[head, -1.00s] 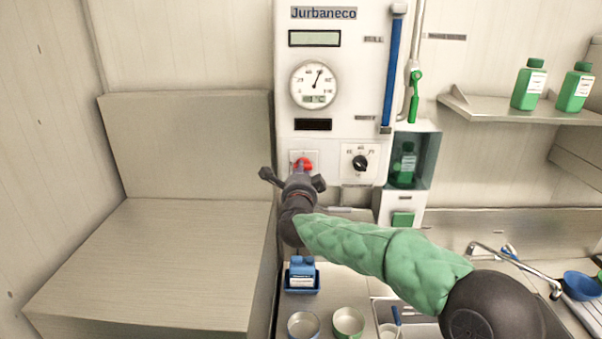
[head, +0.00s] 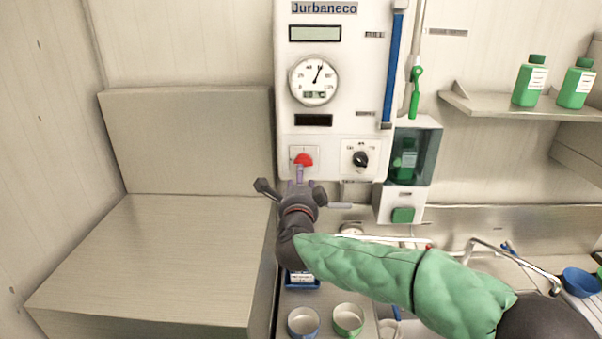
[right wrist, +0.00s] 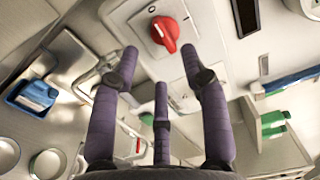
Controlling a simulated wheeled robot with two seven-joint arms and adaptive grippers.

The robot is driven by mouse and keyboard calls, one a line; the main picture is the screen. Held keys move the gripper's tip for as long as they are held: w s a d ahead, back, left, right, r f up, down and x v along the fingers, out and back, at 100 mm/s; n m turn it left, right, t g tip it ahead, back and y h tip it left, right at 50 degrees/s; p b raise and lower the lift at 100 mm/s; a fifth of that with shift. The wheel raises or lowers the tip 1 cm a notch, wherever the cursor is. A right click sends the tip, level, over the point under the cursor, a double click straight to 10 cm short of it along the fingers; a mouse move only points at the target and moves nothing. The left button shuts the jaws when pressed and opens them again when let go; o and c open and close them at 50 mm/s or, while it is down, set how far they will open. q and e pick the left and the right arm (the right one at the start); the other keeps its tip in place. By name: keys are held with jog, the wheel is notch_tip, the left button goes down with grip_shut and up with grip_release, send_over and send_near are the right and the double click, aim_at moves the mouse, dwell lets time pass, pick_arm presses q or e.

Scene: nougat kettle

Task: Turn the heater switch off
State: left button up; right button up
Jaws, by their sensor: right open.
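The red switch knob (head: 304,160) sits on a white square plate low on the white wall unit, below the round dial. It also shows in the right wrist view (right wrist: 165,33), beyond the fingertips, with a pale mark on its face. My right gripper (head: 299,178) is just below the knob in the head view. In the right wrist view its purple fingers (right wrist: 160,65) are spread and empty, apart from the knob. The lower edge of the knob's plate is partly hidden by the gripper. My left gripper is not in view.
A black rotary knob (head: 360,159) is right of the red one. A dispenser with a green bottle (head: 405,160) stands further right. Cups (head: 348,318) and a blue tray (head: 303,284) are below my arm. A steel box (head: 150,260) fills the left.

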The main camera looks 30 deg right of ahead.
jog(key=v, duration=0.5)
dwell(0.5)
